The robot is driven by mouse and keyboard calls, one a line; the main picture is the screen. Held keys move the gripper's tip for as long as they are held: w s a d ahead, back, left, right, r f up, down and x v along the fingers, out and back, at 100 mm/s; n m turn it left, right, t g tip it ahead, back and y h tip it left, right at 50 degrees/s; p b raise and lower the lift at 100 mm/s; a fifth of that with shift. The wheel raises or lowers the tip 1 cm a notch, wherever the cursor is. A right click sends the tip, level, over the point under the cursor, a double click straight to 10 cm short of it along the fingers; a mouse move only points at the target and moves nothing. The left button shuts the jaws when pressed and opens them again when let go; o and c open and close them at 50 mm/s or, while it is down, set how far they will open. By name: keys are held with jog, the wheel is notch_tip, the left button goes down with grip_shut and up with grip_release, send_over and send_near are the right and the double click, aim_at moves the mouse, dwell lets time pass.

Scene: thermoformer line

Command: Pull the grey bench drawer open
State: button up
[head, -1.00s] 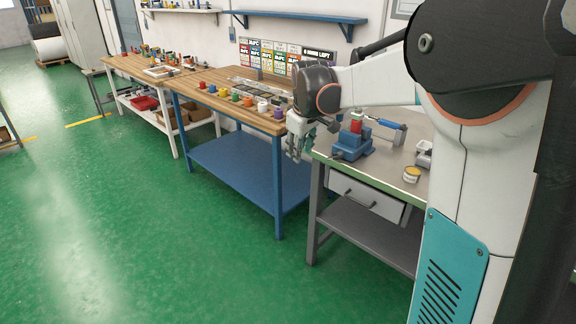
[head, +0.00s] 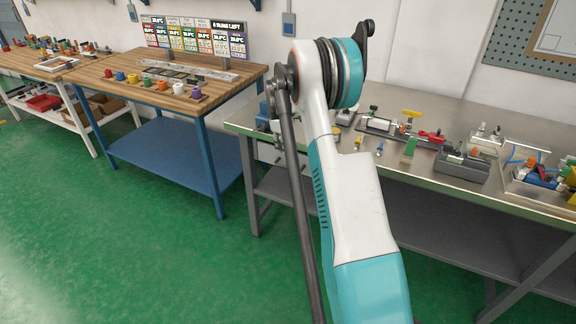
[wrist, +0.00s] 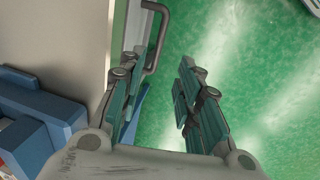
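The grey bench (head: 450,190) stands at the right in the head view. A small part of its pale drawer front (head: 266,153) shows under the left end of its top, mostly hidden by my arm. In the wrist view, the dark bar handle (wrist: 158,35) stands out from the drawer front (wrist: 125,25). My gripper (wrist: 160,72) is open, its two fingers apart with green floor between them. The handle's lower end lies just beyond the left fingertip, toward the gap; I cannot tell whether they touch. My gripper is hidden in the head view.
A blue fixture (wrist: 40,105) sits on the bench top at the left in the wrist view. Several fixtures and parts cover the bench top. A wooden-topped blue table (head: 205,95) stands to the left. Green floor (head: 130,235) in front is clear.

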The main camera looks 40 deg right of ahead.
aim_at(287, 168)
jog(key=f+b, duration=0.1)
jog(key=f, duration=0.3)
jog(key=d+f+b, duration=0.1)
jog(key=f, duration=0.3)
jog(key=w+d+f+b, duration=0.1)
jog(key=f, duration=0.2)
jog(key=shift+f, duration=0.4)
jog(key=shift+c, duration=0.2)
grip_shut()
